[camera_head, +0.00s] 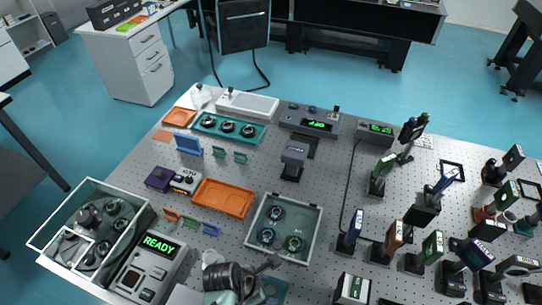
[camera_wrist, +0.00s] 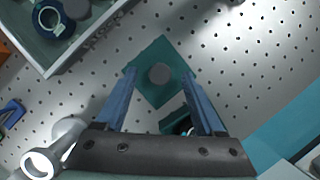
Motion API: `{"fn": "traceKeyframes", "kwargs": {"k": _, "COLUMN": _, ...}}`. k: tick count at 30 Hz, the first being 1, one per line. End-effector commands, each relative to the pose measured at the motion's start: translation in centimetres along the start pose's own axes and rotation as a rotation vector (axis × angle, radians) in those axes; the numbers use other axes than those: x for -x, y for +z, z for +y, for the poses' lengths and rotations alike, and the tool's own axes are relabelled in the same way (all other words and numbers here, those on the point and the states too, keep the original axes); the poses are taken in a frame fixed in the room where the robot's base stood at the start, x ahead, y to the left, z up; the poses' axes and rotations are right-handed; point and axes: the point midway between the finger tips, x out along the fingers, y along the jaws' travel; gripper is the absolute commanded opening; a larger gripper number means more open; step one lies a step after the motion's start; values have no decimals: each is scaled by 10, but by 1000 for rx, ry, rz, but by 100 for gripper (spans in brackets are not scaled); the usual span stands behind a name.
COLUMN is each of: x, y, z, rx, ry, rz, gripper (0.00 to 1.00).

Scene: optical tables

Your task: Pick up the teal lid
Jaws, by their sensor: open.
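The teal lid (camera_wrist: 152,94) is a flat square with a round grey knob (camera_wrist: 159,74) in its middle. It lies on the perforated table top in the wrist view. My gripper (camera_wrist: 159,76) is open, with its two blue fingers on either side of the knob. Whether they touch it or how high they are above the lid, I cannot tell. In the head view my arm's dark end (camera_head: 232,277) is at the bottom centre, and a teal patch (camera_head: 273,290), probably the lid, shows partly hidden beside it.
A teal piece with a dark opening (camera_wrist: 176,116) sits close below the lid, between the fingers. A grey-walled tray with ringed optics (camera_head: 312,232) stands near. A pale ring-ended part (camera_wrist: 40,162) is at lower left. Several posts with mounted devices (camera_head: 395,238) stand to the right.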

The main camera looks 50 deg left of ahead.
Motion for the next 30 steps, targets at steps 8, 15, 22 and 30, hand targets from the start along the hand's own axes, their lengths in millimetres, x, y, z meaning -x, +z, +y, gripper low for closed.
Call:
{"fn": "traceKeyframes", "kwargs": {"k": 8, "x": -12, "y": 0, "z": 0, "rx": -1, "ry": 0, "rz": 1, "gripper": 71}}
{"fn": "traceKeyframes", "kwargs": {"k": 15, "x": -12, "y": 0, "z": 0, "rx": -1, "ry": 0, "rz": 1, "gripper": 49}}
{"fn": "traceKeyframes", "kwargs": {"k": 22, "x": -12, "y": 0, "z": 0, "rx": -1, "ry": 0, "rz": 1, "gripper": 8}}
{"fn": "traceKeyframes", "kwargs": {"k": 30, "x": -11, "y": 0, "z": 0, "rx": -1, "ry": 0, "rz": 0, "gripper": 0}}
